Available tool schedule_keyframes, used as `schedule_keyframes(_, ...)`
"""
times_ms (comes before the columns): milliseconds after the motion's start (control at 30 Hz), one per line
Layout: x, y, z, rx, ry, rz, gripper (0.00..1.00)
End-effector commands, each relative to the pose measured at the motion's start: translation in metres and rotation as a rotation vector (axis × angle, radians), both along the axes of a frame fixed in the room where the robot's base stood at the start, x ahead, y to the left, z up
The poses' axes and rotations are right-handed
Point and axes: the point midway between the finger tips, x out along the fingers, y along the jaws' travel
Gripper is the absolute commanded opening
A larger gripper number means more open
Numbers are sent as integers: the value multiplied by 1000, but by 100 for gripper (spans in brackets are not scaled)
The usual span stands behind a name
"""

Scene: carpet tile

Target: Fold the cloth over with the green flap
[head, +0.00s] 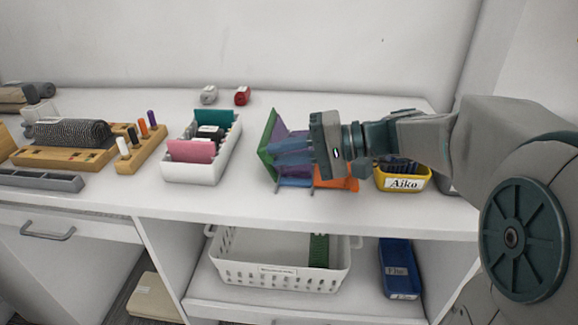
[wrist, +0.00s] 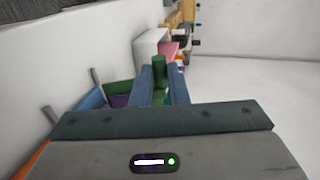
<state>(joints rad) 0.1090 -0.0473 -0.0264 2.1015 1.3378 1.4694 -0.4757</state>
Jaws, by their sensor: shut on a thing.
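The cloth is made of coloured panels: a green flap (head: 266,143), purple and blue parts, and an orange part (head: 349,184) at the right. The green flap stands raised at the left side of the cloth. My gripper (head: 275,148) reaches in from the right and is shut on the green flap. In the wrist view a green piece (wrist: 160,72) shows between the fingertips (wrist: 160,80). Blue and purple cloth (wrist: 118,98) lies below and left of the fingers there. My gripper and its fingers hide much of the middle of the cloth.
Thin grey posts (head: 276,186) stand by the cloth. A white bin (head: 196,172) is to the left and a yellow "Aiko" tray (head: 404,184) to the right. Grey and red rolls (head: 242,96) lie behind. A white basket (head: 280,270) sits on the shelf below.

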Motion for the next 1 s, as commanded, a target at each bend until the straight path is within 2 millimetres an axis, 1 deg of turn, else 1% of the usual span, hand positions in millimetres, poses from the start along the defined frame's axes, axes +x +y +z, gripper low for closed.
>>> schedule_keyframes(33,0,-1,-4,3,-4,2,0)
schedule_keyframes(433,-4,-16,-11,-9,7,9,0)
schedule_keyframes(1000,-4,-18,-15,-11,14,11,0)
